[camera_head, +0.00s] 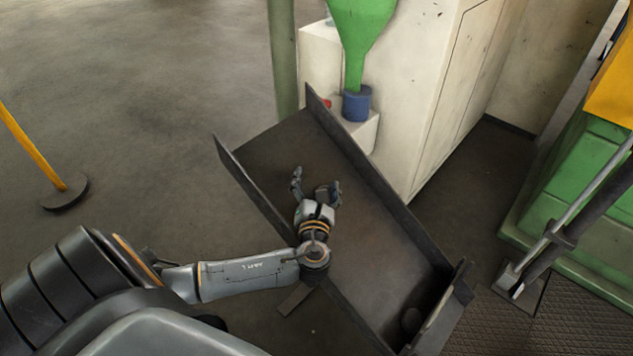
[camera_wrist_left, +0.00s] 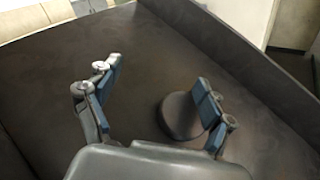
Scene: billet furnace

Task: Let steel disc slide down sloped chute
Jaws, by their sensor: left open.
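The sloped chute (camera_head: 375,225) is a dark metal trough with raised side walls, running from upper left down to lower right in the head view. My left gripper (camera_head: 317,182) is open over the upper half of the chute. A dark round steel disc (camera_wrist_left: 178,116) lies on the chute floor between the spread fingers in the left wrist view, close beside the right finger. I cannot tell if they touch. In the head view the disc (camera_head: 321,194) is partly hidden by the gripper.
A pale cabinet (camera_head: 425,85) with a green funnel (camera_head: 361,30) and blue collar (camera_head: 357,105) stands behind the chute. A green machine (camera_head: 575,190) and a metal rod (camera_head: 570,225) are at right. A yellow post (camera_head: 35,150) stands at left, with open floor between.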

